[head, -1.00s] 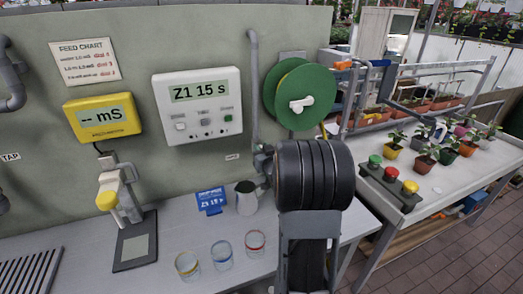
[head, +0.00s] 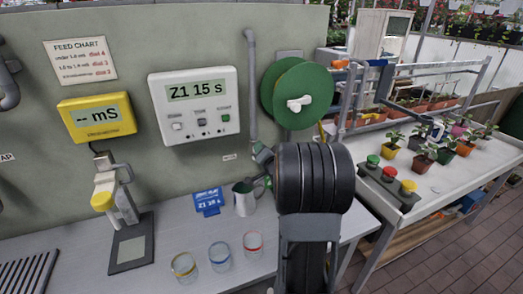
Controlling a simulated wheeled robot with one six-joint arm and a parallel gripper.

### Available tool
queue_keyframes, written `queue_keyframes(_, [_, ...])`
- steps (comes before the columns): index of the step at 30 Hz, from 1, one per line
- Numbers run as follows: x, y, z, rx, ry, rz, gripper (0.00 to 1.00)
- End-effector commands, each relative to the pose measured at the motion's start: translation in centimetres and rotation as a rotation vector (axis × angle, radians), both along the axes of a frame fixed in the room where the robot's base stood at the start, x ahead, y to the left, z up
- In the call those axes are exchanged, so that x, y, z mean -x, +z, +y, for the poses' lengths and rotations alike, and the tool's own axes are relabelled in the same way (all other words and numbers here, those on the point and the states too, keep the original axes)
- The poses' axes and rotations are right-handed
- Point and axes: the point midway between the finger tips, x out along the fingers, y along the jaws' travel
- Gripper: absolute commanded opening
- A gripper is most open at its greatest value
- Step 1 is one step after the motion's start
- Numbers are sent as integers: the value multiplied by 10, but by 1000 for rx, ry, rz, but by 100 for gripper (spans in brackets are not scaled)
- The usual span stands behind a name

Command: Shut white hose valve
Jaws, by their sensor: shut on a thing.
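No white hose valve can be made out for sure. A green hose reel (head: 285,92) with a white crank handle (head: 299,103) hangs on the panel. Part of this fitting is hidden behind my dark ribbed wrist. My gripper's fingers are hidden behind the wrist, so I cannot see what they touch.
A controller (head: 195,105) reading "Z1 15 s" and a yellow meter (head: 97,117) are on the panel. Three glasses (head: 220,252) and a blue sign (head: 208,201) stand on the bench (head: 180,235). A button box (head: 388,188) and potted plants are on the right table.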

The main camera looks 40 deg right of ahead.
Motion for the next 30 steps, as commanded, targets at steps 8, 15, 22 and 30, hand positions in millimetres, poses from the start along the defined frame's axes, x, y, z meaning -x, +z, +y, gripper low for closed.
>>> queue_keyframes(8, [1,-4,-4,-253,-3,-64,6])
queue_keyframes(15, [1,-7,-5,-458,-2,-118,6])
queue_keyframes(22, [2,-10,-6,-614,-2,-158,6])
queue_keyframes(30, [2,-12,-6,-724,-1,-188,6])
